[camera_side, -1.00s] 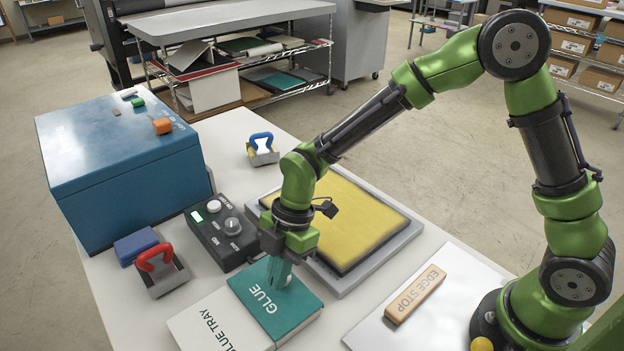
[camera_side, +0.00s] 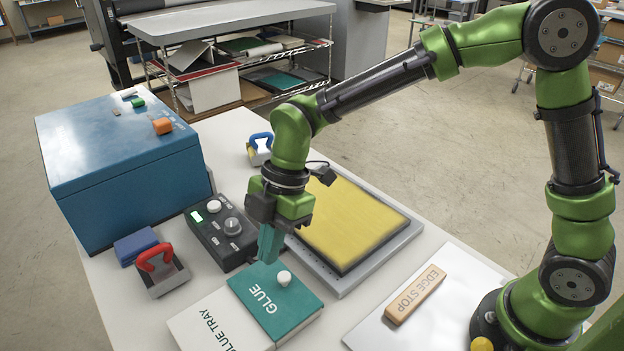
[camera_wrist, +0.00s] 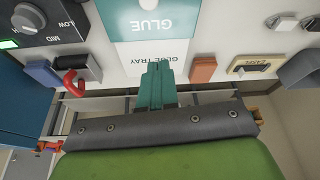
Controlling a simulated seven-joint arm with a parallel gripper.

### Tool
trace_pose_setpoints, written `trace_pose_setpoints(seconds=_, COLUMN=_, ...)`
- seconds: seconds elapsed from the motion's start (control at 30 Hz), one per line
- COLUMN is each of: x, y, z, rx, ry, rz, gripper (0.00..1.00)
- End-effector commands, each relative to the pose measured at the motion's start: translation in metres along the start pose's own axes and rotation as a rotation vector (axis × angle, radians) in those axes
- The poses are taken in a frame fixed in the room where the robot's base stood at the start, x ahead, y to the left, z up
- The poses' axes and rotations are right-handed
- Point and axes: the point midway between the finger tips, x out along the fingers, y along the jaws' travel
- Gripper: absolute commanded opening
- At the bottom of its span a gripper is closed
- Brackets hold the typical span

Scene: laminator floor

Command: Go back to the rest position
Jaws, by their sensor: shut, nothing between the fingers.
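My gripper (camera_side: 268,246) points down above the glue tray, its teal fingers together with nothing between them. The fingers also show in the wrist view (camera_wrist: 157,86), closed against each other. The green GLUE lid (camera_side: 270,306) lies on the white GLUE TRAY (camera_side: 215,325) at the front of the table. A white knob (camera_side: 284,278) stands on the lid, just right of and below the fingertips in the side view. A gap seems to separate the fingertips from the lid.
A dark control box (camera_side: 222,236) with a lit green display stands left of my gripper. A yellow pad (camera_side: 350,225) lies to the right. A red-handled tool (camera_side: 160,270), blue block (camera_side: 136,246), blue box (camera_side: 120,165), blue-handled tool (camera_side: 260,148) and EDGE STOP block (camera_side: 415,295) are nearby.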

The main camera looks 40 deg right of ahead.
Motion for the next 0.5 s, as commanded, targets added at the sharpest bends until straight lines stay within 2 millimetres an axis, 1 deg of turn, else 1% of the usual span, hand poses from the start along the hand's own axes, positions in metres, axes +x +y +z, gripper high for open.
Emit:
trace_pose_setpoints(seconds=0.03, x=-0.008, y=0.001, z=0.000, rx=-0.001, ry=0.001, rz=0.004, gripper=0.00)
trace_pose_setpoints(seconds=0.1, x=-0.015, y=0.001, z=-0.001, rx=0.000, ry=0.001, rz=0.002, gripper=0.00)
trace_pose_setpoints(seconds=0.27, x=-0.023, y=0.000, z=-0.001, rx=0.034, ry=0.001, rz=0.002, gripper=0.00)
trace_pose_setpoints(seconds=0.37, x=-0.020, y=-0.002, z=0.001, rx=0.151, ry=-0.001, rz=0.000, gripper=0.00)
trace_pose_setpoints(seconds=0.43, x=-0.017, y=-0.007, z=0.010, rx=0.291, ry=-0.017, rz=-0.003, gripper=0.00)
trace_pose_setpoints(seconds=0.5, x=-0.023, y=-0.015, z=0.023, rx=0.460, ry=-0.038, rz=0.027, gripper=0.00)
